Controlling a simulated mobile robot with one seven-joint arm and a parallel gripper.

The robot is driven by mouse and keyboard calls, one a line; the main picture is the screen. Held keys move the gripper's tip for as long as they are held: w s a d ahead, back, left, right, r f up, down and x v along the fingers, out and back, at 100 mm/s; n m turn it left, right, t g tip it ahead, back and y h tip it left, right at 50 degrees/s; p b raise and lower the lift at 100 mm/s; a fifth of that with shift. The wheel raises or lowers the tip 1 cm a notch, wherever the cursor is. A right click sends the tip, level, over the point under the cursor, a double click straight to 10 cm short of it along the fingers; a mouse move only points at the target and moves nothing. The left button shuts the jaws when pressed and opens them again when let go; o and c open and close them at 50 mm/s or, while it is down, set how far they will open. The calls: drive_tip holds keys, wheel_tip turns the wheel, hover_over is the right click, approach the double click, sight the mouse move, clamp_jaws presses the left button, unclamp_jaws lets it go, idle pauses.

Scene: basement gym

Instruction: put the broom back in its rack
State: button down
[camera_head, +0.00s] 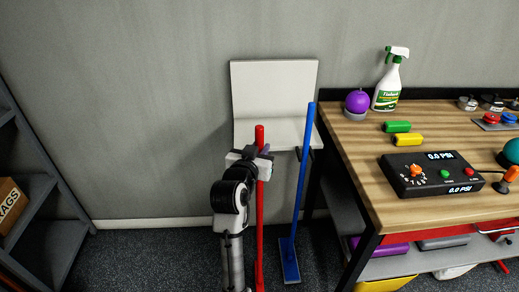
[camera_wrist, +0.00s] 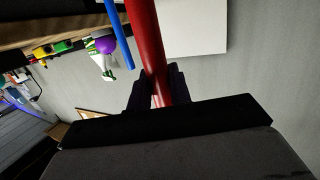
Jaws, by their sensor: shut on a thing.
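My gripper (camera_head: 262,157) is shut on a red pole (camera_head: 260,215), likely the broom's handle. The pole is upright, its top just above my jaws; its lower end runs out of the head view. In the wrist view the red pole (camera_wrist: 148,45) passes between my fingers (camera_wrist: 158,92). The white rack (camera_head: 272,85) is a back panel with a ledge on the wall. The red pole's top overlaps the ledge's front in the head view; I cannot tell whether they touch. A blue pole (camera_head: 302,160) with a flat blue head stands slightly tilted at the rack's right side.
A wooden workbench (camera_head: 365,160) stands close on the right, with a spray bottle (camera_head: 390,82), a purple ball (camera_head: 357,101) and a gauge box (camera_head: 430,175) on top. A grey shelf unit (camera_head: 35,185) is at the left. The floor between is clear.

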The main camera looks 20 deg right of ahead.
drive_tip(key=shift+w+d+f+b, duration=0.2)
drive_tip(key=shift+w+f, duration=0.1)
drive_tip(key=shift+w, duration=0.45)
drive_tip(key=shift+w+d+f+b, duration=0.25)
drive_tip(key=shift+w, duration=0.5)
drive_tip(key=shift+w+d+f+b, duration=0.2)
drive_tip(key=shift+w+f, duration=0.1)
drive_tip(key=shift+w, duration=0.45)
drive_tip(key=w+d+b, duration=0.1)
drive_tip(key=w+d, duration=0.2)
drive_tip(key=w, duration=0.8)
drive_tip(key=shift+w+d+b, duration=0.15)
drive_tip(key=shift+w+b, duration=0.15)
drive_tip(key=shift+b, duration=0.05)
drive_tip(key=shift+f, duration=0.1)
idle(0.6)
